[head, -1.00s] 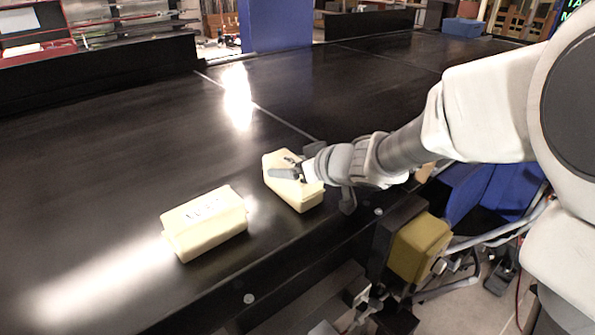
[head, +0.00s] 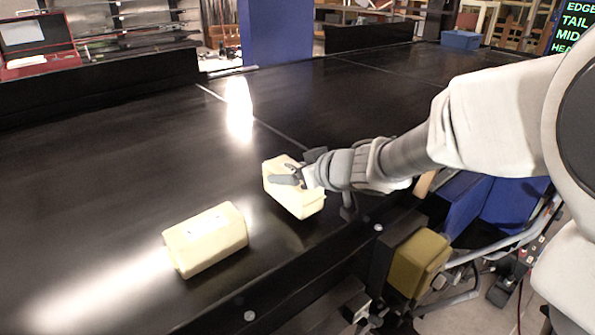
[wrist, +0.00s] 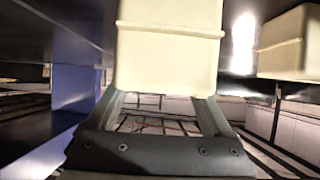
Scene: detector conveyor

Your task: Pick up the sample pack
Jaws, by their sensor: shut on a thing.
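Two cream packs are at the black belt. My gripper (head: 289,178) is shut on the right one (head: 300,203), with its dark fingers over the top. This pack seems to hang slightly above the belt; its underside is hard to see. In the wrist view the held pack (wrist: 167,62) fills the space between the fingers. The other cream pack (head: 207,242), with faint marks on its top, lies on the belt to the left, apart from the held one. It also shows at the right of the wrist view (wrist: 285,48). I cannot read a label on the held pack.
The black belt (head: 110,170) is wide and clear beyond the packs. A yellowish block (head: 418,264) sits at the belt's near side. A blue bin (head: 460,40) stands far back right. A screen (head: 575,25) with green text is at the top right corner.

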